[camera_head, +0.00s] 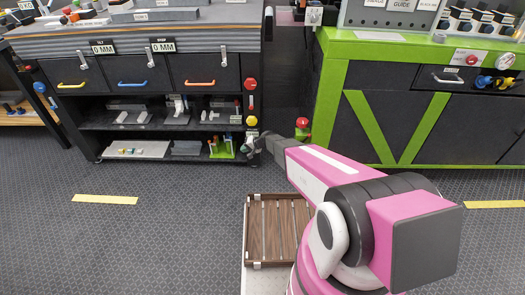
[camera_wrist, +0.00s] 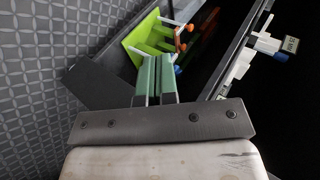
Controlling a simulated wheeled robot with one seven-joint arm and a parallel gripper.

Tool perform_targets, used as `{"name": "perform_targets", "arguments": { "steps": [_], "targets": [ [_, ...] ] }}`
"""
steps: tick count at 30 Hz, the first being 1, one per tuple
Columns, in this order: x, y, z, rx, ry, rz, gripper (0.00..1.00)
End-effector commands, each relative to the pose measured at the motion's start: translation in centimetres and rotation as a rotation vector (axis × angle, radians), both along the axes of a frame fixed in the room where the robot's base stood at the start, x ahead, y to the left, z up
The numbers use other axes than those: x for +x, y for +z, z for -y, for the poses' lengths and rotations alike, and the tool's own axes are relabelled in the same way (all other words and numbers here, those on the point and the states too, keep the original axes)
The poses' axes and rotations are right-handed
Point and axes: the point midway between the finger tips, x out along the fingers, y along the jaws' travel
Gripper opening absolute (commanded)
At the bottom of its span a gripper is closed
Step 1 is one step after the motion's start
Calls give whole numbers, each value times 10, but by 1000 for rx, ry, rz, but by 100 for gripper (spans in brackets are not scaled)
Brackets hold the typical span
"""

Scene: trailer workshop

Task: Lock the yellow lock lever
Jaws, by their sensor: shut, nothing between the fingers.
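A round yellow knob (camera_head: 251,121), which looks like the yellow lock lever, sits low on the right front post of the dark workbench, below a red one. Its exact lever position is too small to tell. My gripper (camera_head: 247,147) is just below it, in front of the lower shelf's right end. In the wrist view my gripper (camera_wrist: 156,72) has its two green fingers together, with nothing held. I cannot make out the yellow lever in the wrist view.
A green rack (camera_wrist: 150,38) with orange-tipped items lies beyond my fingertips; it also shows on the lower shelf (camera_head: 222,149). A red knob (camera_head: 250,84) is above the yellow one. A green-framed cabinet (camera_head: 331,100) stands to the right.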

Motion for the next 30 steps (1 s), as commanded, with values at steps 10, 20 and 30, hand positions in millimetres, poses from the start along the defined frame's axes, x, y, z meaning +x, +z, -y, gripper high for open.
{"name": "perform_targets", "arguments": {
  "steps": [10,20,30],
  "targets": [
    [-9,4,-8,-22,-18,8,0],
    [-7,2,-7,-25,-19,6,0],
    [13,32,40,-215,11,0,0]
  ]
}}
